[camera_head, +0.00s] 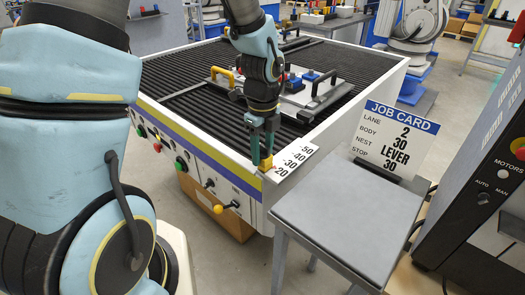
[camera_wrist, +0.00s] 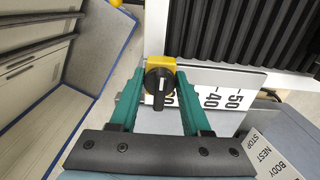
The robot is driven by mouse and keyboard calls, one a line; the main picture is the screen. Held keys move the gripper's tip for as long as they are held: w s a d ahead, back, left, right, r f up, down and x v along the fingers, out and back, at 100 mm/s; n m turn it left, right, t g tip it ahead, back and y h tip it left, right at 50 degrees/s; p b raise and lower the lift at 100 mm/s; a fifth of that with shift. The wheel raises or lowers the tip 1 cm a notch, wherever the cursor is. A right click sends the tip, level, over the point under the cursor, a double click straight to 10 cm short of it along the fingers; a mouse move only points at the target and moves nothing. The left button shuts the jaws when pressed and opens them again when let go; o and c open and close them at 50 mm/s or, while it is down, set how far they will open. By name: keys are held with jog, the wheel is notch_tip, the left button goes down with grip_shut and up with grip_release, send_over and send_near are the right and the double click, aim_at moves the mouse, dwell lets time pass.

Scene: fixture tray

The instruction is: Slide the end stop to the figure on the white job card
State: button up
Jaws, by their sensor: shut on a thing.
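The end stop is a yellow block (camera_head: 266,163) with a black knob; it sits at the near corner of the table's edge, beside the 20 of the scale. In the wrist view its knob (camera_wrist: 160,83) is between my green fingers. My gripper (camera_head: 262,158) is shut on it, pointing down. The white scale plate (camera_head: 293,160) reads 50, 40, 30, 20 towards the stop. In the wrist view, 50 and 40 show on the plate (camera_wrist: 222,88); a finger and the stop hide the lower figures.
The black slatted table (camera_head: 190,75) carries a metal fixture (camera_head: 318,97) with yellow and black handles behind my gripper. A grey side stand (camera_head: 335,215) holds the job card at right. A dark control cabinet (camera_head: 490,190) stands at the far right. Knobs and buttons line the table front.

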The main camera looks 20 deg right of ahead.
grip_shut()
dwell(0.9)
